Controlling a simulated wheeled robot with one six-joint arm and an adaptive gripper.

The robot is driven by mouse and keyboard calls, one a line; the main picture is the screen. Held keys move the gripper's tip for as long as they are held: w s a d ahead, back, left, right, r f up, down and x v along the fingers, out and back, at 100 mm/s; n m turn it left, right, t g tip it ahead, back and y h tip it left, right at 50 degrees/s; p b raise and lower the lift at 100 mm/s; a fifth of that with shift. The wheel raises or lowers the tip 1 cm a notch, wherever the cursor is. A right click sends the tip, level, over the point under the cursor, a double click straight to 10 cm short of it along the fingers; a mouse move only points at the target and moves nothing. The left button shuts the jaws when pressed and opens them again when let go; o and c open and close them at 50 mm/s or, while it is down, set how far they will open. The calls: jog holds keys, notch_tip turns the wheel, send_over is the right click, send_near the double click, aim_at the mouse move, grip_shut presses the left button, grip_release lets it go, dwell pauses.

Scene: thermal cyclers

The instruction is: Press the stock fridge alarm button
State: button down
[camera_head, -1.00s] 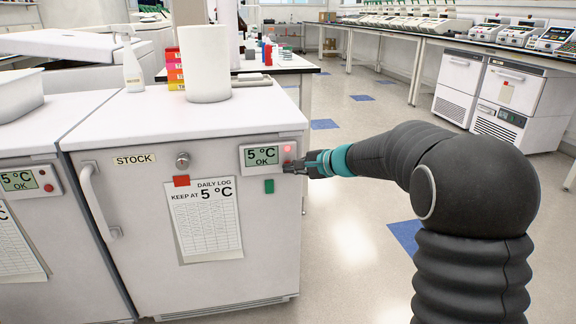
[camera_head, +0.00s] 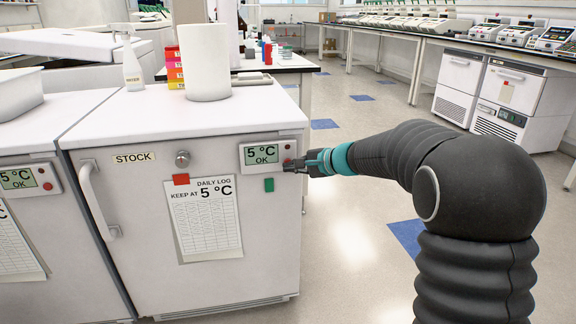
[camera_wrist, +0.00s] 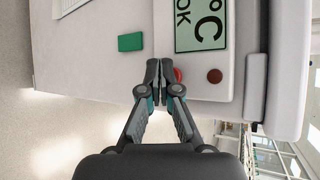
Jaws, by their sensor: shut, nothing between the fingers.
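The fridge labelled STOCK (camera_head: 135,240) has a control panel (camera_head: 246,166) at its upper right, with a display reading "5 °C OK". In the wrist view the panel (camera_wrist: 200,106) shows a red button (camera_wrist: 178,75) and a dark red, unlit lamp (camera_wrist: 215,76). My gripper (camera_head: 287,166) is at the panel's right side, fingers shut and empty. In the wrist view the shut fingertips (camera_wrist: 159,64) lie beside the red button and partly cover it. Whether they touch it cannot be told. In the head view the gripper hides the button.
A second fridge with a similar panel (camera_head: 27,180) stands at left. A green tag (camera_head: 269,185), red magnet (camera_head: 181,180) and daily log sheet (camera_head: 204,222) are on the STOCK door. A paper roll (camera_head: 206,65) stands on top. The floor to the right is clear.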

jog(key=shift+s+d, duration=0.1)
jog(key=shift+s, duration=0.3)
jog(key=shift+s+d+b, duration=0.25)
jog(key=shift+s+b, duration=0.3)
jog(key=shift+s, duration=0.25)
jog(key=shift+s+d+b, duration=0.2)
jog(key=shift+s+b, duration=0.3)
jog(key=shift+s, duration=0.3)
jog(key=shift+s+d+b, duration=0.25)
jog(key=shift+s+b, duration=0.3)
jog(key=shift+s, duration=0.25)
